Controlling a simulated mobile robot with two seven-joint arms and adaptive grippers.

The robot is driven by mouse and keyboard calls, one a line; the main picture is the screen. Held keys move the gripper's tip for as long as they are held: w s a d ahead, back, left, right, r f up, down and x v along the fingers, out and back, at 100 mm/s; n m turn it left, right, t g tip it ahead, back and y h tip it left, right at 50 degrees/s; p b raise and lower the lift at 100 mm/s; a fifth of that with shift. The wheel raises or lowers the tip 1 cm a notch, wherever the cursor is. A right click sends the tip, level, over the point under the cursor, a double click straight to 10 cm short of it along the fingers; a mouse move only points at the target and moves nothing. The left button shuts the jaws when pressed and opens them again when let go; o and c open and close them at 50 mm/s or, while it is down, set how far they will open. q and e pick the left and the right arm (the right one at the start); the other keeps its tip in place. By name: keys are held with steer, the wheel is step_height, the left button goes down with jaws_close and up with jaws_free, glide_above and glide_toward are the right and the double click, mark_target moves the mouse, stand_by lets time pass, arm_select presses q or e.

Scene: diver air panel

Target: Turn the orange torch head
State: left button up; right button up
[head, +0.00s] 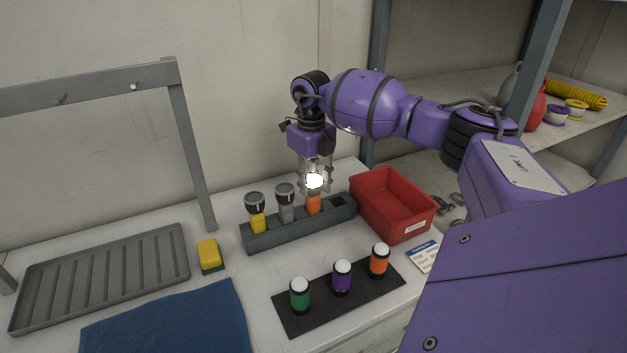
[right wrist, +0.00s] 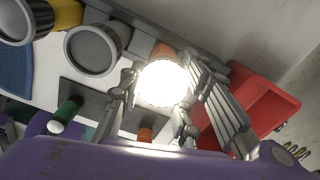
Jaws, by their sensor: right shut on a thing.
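My right gripper (head: 315,186) comes down from above and is shut on this head, one finger on each side. The glare hides the head's edge and exact finger contact. A grey torch (head: 286,204) and a yellow torch (head: 256,216) stand beside it, their lenses unlit. My left gripper is not in view.
A red bin (head: 387,225) stands close to the right of the holder. A black mat (head: 325,307) in front carries small green, purple and orange lights with white tops. A yellow sponge (head: 208,252), a blue cloth (head: 170,320) and a grey ribbed tray (head: 100,275) lie left.

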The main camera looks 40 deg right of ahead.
mark_target(311, 180)
steer(key=shift+m, duration=0.6)
steer(key=shift+f+m, duration=0.1)
steer(key=shift+m, duration=0.2)
steer(key=o, duration=1.1)
step_height(311, 180, up, 12)
steer(key=shift+r, duration=0.1)
stand_by(0.8)
